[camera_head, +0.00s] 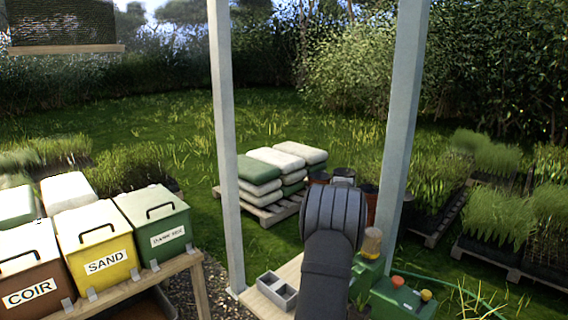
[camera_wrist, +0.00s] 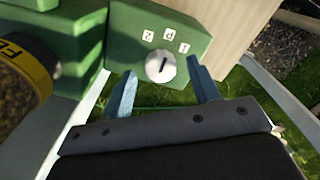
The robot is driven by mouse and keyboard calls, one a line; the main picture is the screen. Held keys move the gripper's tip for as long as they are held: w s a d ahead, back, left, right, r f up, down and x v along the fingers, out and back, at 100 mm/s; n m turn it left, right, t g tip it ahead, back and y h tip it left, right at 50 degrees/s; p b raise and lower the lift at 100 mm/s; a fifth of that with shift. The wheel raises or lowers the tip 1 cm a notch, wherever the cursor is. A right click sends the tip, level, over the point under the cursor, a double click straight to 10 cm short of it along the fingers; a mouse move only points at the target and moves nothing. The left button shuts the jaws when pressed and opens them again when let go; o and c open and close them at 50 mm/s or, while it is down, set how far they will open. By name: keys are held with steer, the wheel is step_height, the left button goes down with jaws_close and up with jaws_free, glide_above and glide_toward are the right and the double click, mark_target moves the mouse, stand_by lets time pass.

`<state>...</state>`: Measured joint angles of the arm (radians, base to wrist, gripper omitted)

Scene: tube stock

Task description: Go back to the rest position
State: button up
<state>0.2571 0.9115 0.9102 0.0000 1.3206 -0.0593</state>
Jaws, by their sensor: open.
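Just beyond the fingertips is a green machine box (camera_wrist: 190,25) with a white dial (camera_wrist: 160,66) and small labels marked with numbers and a letter. The dial appears between the fingers; I cannot tell whether they touch the box. In the head view my dark arm reaches toward the green machine (camera_head: 400,300), and the arm hides the gripper.
Two grey posts (camera_head: 226,150) (camera_head: 402,130) stand around the arm. A grey block tray (camera_head: 277,291) is on the wooden bench beside it. Labelled bins, including a yellow sand bin (camera_head: 98,250), stand at left. Stacked sacks (camera_head: 262,172) and plant trays (camera_head: 495,215) are behind on grass.

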steer(key=shift+f, duration=0.8)
steer(key=m, duration=0.4)
steer(key=shift+r, duration=0.15)
steer(key=m, duration=0.4)
steer(key=shift+m, duration=0.4)
steer(key=shift+r, duration=3.2)
steer(key=shift+o, duration=0.4)
